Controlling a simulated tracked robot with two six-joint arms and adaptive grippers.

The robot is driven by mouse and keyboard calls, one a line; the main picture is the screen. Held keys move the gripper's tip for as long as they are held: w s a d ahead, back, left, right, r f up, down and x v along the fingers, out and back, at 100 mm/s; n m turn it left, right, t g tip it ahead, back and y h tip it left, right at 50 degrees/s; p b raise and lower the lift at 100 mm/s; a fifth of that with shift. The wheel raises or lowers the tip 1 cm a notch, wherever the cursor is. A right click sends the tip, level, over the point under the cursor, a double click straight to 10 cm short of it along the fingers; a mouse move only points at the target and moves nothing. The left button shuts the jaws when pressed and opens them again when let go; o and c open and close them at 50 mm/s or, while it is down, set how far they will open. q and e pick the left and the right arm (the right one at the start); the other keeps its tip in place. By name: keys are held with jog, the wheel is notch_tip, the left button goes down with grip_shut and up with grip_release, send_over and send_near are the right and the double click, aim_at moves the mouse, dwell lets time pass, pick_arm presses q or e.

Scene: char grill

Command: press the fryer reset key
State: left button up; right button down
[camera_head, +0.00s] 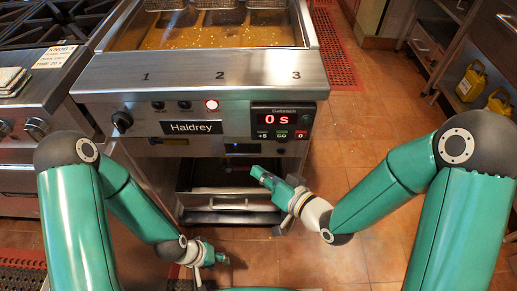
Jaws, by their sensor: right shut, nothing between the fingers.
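The fryer (225,70) stands ahead with a steel front. Its timer panel (283,122), at the right of the front, shows a red "0 s". Below the digits sit a "+5" key, a green "GO" key, and a red "0" key (301,134) at the right end, which looks like the reset key. My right gripper (257,172) is shut and empty, below and to the left of the keys, apart from the panel. My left gripper (222,258) hangs low at the bottom centre, and its fingers are too small to read.
Baskets (200,4) sit over the oil at the top. An open cabinet (215,190) is below. Tiled floor (350,150) is free at right.

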pick_arm(q)
jog(key=shift+f, duration=0.8)
pick_arm(e)
jog(key=shift+s+a+r+t+y, duration=0.15)
jog(key=shift+a+r+t+y, duration=0.15)
jog(key=shift+a+r+y, duration=0.3)
pick_arm(q)
jog(key=shift+r, duration=0.1)
pick_arm(e)
jog(key=shift+d, duration=0.1)
pick_arm(q)
jog(key=shift+r+p, duration=1)
jog(key=shift+r, duration=0.15)
pick_arm(e)
jog(key=w, duration=0.8)
jog(key=shift+w, duration=0.4)
pick_arm(q)
jog(key=shift+f, duration=0.1)
pick_arm(e)
jog(key=shift+w, duration=0.15)
